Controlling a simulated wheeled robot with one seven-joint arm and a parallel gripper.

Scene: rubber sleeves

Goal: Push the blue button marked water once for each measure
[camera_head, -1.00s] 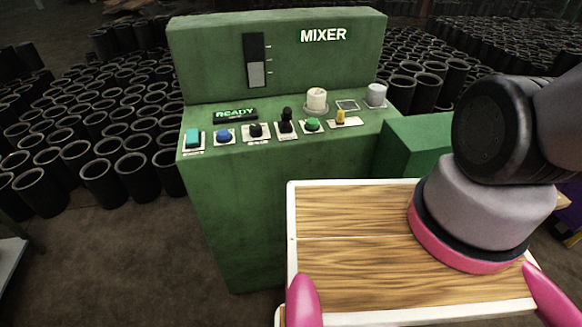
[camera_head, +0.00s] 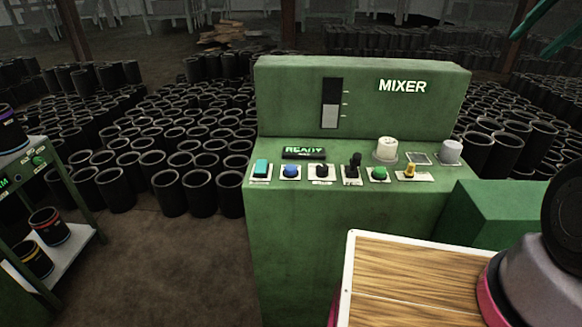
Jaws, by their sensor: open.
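The green mixer (camera_head: 365,110) stands upright in front of me, with a sloping control panel. The blue button (camera_head: 291,171) sits on a small white plate near the panel's left end, between a teal switch (camera_head: 261,168) and a black knob (camera_head: 322,171). Any label under the blue button is too small to read. Two teal fingers, which look like my gripper (camera_head: 527,47), show at the upper right edge, spread apart and empty. They are well away from the blue button and higher in the picture. The rest of the gripper is out of frame.
A lit READY display (camera_head: 304,152) sits above the buttons. A green button (camera_head: 379,173), yellow knob (camera_head: 410,170) and white knob (camera_head: 386,149) are further right. Black sleeves (camera_head: 170,192) crowd the floor behind. A green shelf (camera_head: 85,190) stands left, with bare floor between.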

